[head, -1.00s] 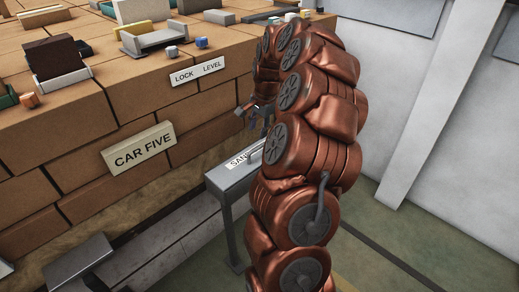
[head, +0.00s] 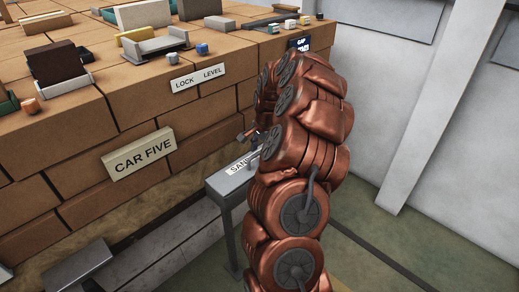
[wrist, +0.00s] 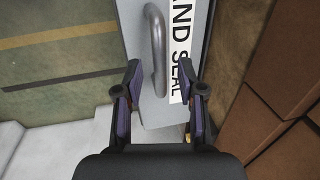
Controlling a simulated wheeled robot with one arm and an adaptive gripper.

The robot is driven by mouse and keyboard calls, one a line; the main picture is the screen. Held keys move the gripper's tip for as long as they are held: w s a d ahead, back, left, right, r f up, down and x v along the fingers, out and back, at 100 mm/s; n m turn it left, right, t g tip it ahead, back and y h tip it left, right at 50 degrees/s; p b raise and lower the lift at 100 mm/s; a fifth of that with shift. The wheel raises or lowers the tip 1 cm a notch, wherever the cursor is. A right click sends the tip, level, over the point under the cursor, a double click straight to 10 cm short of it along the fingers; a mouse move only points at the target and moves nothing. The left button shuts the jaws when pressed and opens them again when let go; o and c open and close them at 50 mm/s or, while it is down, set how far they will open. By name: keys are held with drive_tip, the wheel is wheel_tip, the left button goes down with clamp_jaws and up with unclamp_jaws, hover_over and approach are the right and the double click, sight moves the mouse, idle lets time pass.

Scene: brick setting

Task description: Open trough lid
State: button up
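The trough lid (head: 222,184) is a narrow grey metal top on legs beside the brick stack. It lies flat and shut. A white label (wrist: 181,50) on it reads "ND SEAL" in the wrist view; the head view shows its "SAN" end. A grey bar handle (wrist: 157,45) stands on the lid. My gripper (wrist: 160,82) is open and empty over the lid, with the near end of the handle between or just beyond its fingertips; contact cannot be told.
The brick stack (head: 60,165) with a "CAR FIVE" plate (head: 138,154) stands close along the lid's side. Blocks and small trays lie on top of it. A grey step (head: 76,264) is at lower left. Open floor (head: 440,240) lies right of my arm.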

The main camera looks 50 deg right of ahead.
drive_tip(key=shift+c, duration=0.3)
clamp_jaws()
idle(0.3)
